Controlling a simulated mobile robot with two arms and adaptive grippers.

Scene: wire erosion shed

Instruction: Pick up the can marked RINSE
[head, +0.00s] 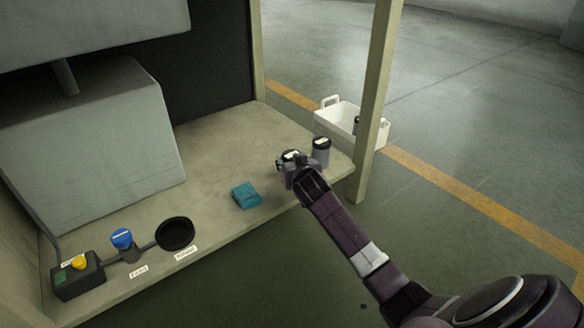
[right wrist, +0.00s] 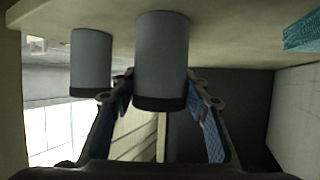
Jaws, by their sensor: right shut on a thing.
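My right gripper (head: 292,164) reaches in over the bench's front right area and is shut on a grey can with a dark lid and a pale label on top (head: 290,154). In the right wrist view, which appears upside down, the fingers (right wrist: 165,108) are on both sides of this can (right wrist: 161,55). A second grey can with a dark lid (head: 321,152) stands just to its right on the bench; it also shows in the right wrist view (right wrist: 91,60). I cannot read the label on either can. My left gripper is not in view.
The bench (head: 225,145) holds a teal block (head: 246,195), a black round dish (head: 175,233), a blue-topped knob (head: 122,239) and a button box (head: 78,278). A post (head: 374,100) rises at the bench's right corner. A white tub (head: 340,117) stands beyond it.

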